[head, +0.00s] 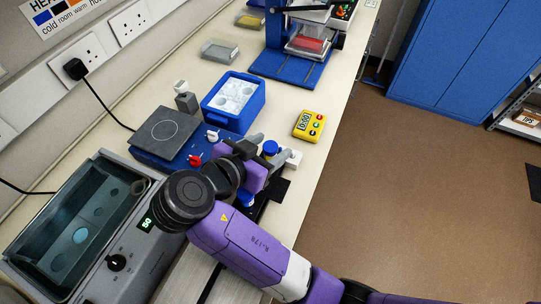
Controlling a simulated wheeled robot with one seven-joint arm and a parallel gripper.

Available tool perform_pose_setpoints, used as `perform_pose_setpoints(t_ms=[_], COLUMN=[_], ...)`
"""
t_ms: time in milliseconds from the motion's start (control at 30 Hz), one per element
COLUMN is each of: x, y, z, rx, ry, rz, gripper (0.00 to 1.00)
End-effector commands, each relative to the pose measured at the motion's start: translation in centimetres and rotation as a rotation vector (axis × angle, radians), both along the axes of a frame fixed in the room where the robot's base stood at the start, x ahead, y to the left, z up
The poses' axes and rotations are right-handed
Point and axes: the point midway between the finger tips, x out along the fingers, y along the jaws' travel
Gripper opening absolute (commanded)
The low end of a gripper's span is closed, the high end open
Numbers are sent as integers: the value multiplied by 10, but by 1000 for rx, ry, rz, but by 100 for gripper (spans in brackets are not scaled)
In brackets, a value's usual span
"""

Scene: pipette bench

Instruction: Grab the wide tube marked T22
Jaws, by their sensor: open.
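My gripper (272,148) is in the middle of the head view, over the bench, with its grey fingers apart. A blue round cap (270,147) shows between or just beyond the fingers; I cannot tell whether they touch it. Its body is hidden by my gripper. Another blue part (246,199) shows just below my wrist, mostly covered. No T22 marking is readable, so I cannot tell which tube is the wide one marked T22.
A hotplate stirrer (168,129), a blue ice box (242,121) and a yellow timer (309,126) stand around my gripper. A water bath (118,266) is at lower left. A blue stand (279,66) is farther back. The bench's right edge drops to open floor.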

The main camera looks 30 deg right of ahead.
Motion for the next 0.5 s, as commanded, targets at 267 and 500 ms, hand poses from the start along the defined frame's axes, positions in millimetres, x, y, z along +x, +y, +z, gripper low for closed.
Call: perform_pose_setpoints(t_ms=[267,500], x=[3,3], y=[-6,-6], z=[-5,-4], rx=[1,1], ry=[0,0], rz=[1,1], gripper=[57,23])
